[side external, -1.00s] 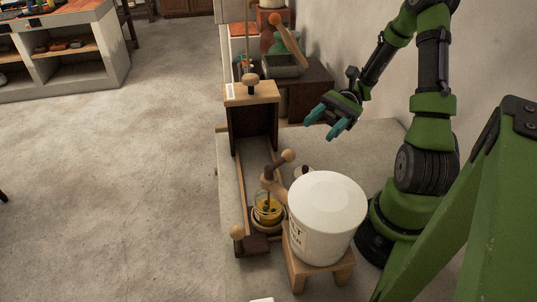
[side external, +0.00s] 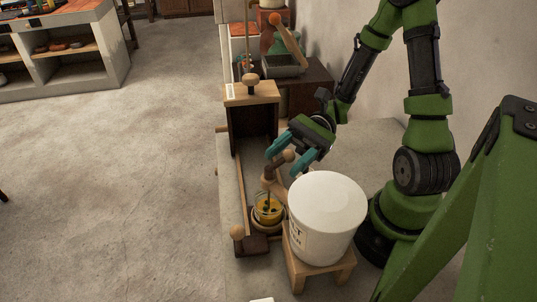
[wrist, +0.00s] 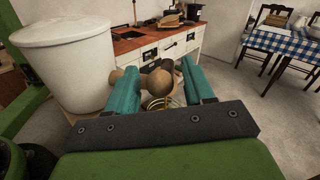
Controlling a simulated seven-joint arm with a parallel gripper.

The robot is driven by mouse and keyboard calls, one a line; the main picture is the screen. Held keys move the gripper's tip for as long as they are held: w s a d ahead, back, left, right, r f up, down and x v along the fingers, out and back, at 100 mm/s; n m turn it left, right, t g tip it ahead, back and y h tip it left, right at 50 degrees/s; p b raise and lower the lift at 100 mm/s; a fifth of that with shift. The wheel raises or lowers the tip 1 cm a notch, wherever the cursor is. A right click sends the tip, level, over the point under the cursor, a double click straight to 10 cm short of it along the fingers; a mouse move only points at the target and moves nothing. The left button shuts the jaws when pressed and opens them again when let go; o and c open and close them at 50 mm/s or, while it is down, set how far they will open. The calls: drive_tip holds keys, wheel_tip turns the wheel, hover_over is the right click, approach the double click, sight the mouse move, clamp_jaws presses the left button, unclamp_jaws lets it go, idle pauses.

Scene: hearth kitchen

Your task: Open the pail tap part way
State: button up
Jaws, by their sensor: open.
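The white pail (side external: 327,213) stands on a small wooden stool (side external: 318,268) in the side view; it also shows at the left of the wrist view (wrist: 66,62). Its wooden tap (side external: 274,187) sticks out toward the left, with a handle ending in a round knob (side external: 289,156). My gripper (side external: 291,152) is open, its teal fingers on either side of the knob. In the wrist view the knob (wrist: 160,83) sits between the fingertips (wrist: 157,79); contact cannot be told.
A wooden frame with an upright box (side external: 252,111) stands behind the jar. A dark chest (side external: 304,85) with a grey tray on it is at the back. The floor to the left is clear.

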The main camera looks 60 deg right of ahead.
clamp_jaws()
drive_tip(key=shift+w+d+n+g, duration=0.1)
drive_tip(key=shift+w+n+g, duration=0.15)
drive_tip(key=shift+n+g, duration=0.4)
unclamp_jaws()
drive_tip(key=d, duration=1.7)
drive_tip(key=shift+w, duration=0.3)
